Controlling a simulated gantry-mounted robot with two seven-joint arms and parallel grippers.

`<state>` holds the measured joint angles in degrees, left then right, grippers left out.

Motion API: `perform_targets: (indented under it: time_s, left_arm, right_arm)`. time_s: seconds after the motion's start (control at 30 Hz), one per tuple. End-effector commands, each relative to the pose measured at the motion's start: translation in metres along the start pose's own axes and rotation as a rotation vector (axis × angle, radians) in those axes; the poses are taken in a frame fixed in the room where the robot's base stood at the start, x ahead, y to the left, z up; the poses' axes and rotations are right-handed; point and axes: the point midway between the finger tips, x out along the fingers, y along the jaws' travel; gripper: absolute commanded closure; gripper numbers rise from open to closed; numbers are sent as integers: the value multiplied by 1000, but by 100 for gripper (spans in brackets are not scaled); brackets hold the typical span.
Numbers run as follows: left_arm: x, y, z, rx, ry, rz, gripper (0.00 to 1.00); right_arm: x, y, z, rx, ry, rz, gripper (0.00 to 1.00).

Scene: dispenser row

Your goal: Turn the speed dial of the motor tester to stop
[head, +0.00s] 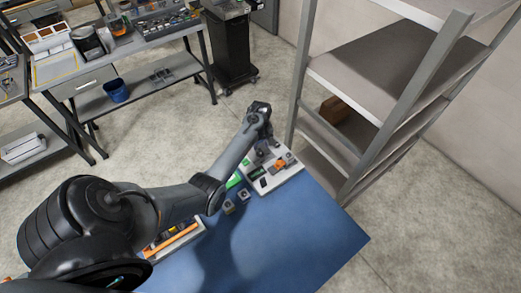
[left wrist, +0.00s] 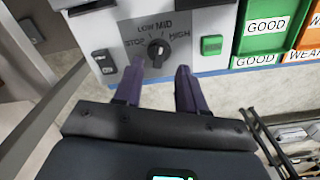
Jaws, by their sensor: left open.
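The motor tester in the left wrist view has a pale front with a grey dial panel marked STOP, LOW, MID and HIGH. Its dark round speed dial (left wrist: 157,49) sits in the middle of those words. I cannot surely tell which mark its pointer faces. My left gripper (left wrist: 159,72) is open, with its two purple-grey fingers either side below the dial and nothing between them. In the head view the left gripper (head: 262,118) is over the far end of the blue table, by a white device (head: 284,176). The dial cannot be made out there. My right gripper is not in view.
A black switch (left wrist: 104,61) is left of the dial and a green button (left wrist: 212,45) right of it. A green bin labelled GOOD (left wrist: 264,22) stands further right. A metal shelf rack (head: 375,120) rises beside the table. The blue table top (head: 290,245) is clear nearer me.

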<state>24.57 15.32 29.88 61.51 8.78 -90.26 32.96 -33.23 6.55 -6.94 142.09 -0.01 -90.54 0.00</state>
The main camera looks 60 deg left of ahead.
Motion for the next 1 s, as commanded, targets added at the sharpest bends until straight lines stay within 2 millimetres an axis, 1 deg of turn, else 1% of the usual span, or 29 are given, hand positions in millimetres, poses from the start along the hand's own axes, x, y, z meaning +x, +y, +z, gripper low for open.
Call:
perform_targets:
  time_s: [0.03,0.1,0.3,0.5,0.73,0.77,1.0]
  left_arm:
    - [9,0,0,-1,-2,-1,60]
    - [19,0,0,-1,-2,-1,60]
    - [40,0,0,1,0,0,60]
    - [47,0,0,0,1,0,60]
    - [47,0,0,0,1,0,60]
    - [47,0,0,0,1,0,61]
    - [47,0,0,0,1,0,98]
  right_arm:
    - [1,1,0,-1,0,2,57]
    - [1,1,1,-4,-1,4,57]
    - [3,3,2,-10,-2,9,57]
    - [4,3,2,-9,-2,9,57]
    - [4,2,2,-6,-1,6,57]
    - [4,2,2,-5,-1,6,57]
    - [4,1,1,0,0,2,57]
